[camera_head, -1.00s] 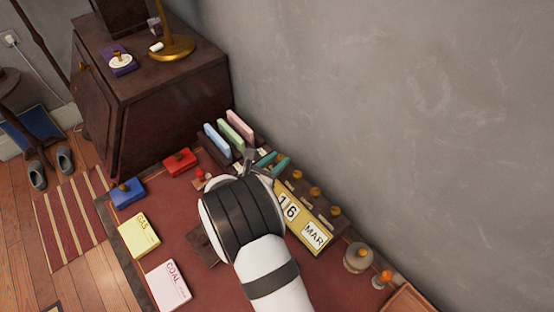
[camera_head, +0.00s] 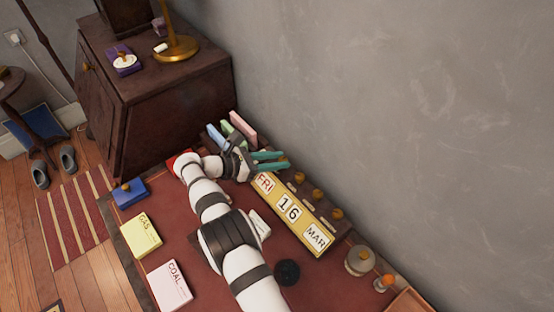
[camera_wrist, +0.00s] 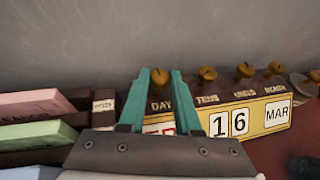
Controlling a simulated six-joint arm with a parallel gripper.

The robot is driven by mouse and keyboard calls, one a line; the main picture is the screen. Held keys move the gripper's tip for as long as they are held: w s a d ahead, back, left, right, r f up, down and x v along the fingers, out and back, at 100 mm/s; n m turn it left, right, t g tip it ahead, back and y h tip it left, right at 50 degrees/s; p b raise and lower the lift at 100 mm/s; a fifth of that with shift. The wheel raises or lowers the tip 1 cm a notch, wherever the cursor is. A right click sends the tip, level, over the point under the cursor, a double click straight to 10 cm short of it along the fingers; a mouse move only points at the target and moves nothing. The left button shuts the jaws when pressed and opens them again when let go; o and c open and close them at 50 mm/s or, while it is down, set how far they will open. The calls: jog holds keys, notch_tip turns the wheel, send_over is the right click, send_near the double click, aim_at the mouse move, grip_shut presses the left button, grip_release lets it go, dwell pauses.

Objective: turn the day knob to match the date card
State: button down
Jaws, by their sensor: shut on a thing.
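The yellow-faced calendar (camera_head: 297,222) stands along the wall side of the desk and reads FRI, 16, MAR. In the wrist view the calendar (camera_wrist: 256,118) shows 16 and MAR clearly, while its day window is mostly hidden by my gripper. The brass day knob (camera_wrist: 160,75) sits above the DAY label, between my teal fingertips. My gripper (camera_head: 282,160) is shut on this knob, one finger on each side.
More brass knobs (camera_wrist: 207,75) stand in a row right of the day knob. Pastel upright folders (camera_head: 243,128) stand just left of the calendar. A blue box (camera_head: 128,193), GAS book (camera_head: 140,235) and COAL book (camera_head: 168,285) lie on the desk's left. Grey wall is close behind.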

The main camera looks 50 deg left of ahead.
dwell(0.5)
jog(key=c, duration=0.6)
grip_release()
jog(key=shift+h, duration=0.3)
jog(key=v, duration=1.2)
jog(key=shift+d, duration=0.1)
